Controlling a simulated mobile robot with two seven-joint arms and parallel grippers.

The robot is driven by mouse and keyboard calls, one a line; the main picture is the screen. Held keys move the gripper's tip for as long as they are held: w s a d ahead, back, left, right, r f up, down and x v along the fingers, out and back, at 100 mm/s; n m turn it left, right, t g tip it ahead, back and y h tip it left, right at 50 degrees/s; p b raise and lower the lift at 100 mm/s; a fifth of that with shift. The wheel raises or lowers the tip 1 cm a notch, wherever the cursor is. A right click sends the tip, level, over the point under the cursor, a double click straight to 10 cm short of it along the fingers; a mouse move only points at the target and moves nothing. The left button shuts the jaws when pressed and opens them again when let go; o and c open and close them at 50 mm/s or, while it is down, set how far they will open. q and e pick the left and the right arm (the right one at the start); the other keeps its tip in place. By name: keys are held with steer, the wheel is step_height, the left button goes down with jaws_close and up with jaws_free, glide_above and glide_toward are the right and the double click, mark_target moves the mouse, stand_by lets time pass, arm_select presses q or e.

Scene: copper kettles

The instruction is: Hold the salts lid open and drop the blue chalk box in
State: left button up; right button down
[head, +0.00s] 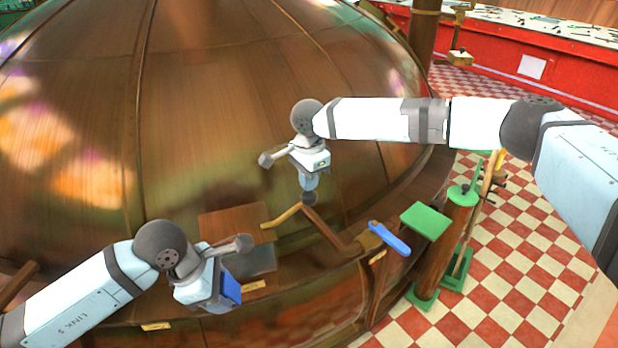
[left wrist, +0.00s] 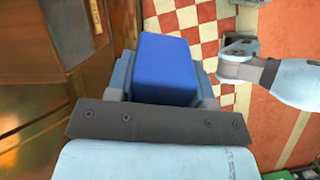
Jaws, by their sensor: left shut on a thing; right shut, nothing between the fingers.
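The blue chalk box (head: 230,289) is held in my left gripper (head: 222,291), at the lower left of the head view. It fills the space between the fingers in the left wrist view (left wrist: 167,69). A wooden box with a brown panel (head: 228,222) and a dark grey part below it stands on the ledge just above and right of my left gripper; it looks like the salts box, but I cannot tell how far its lid is open. My right gripper (head: 309,194) is shut and empty, up and right of this box and apart from it.
A large copper dome (head: 210,100) fills the back. A green plate (head: 427,220) and a green-topped post (head: 445,235) stand further right. Checkered floor (head: 510,240) is open beyond.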

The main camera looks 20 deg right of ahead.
mark_target(315, 192)
steer(key=shift+f, duration=0.5)
steer(key=shift+d+f, duration=0.1)
steer(key=shift+f, duration=0.1)
steer(key=shift+d+f, duration=0.35)
steer(key=shift+f, duration=0.45)
steer(key=shift+d+f, duration=0.35)
steer(key=shift+f, duration=0.45)
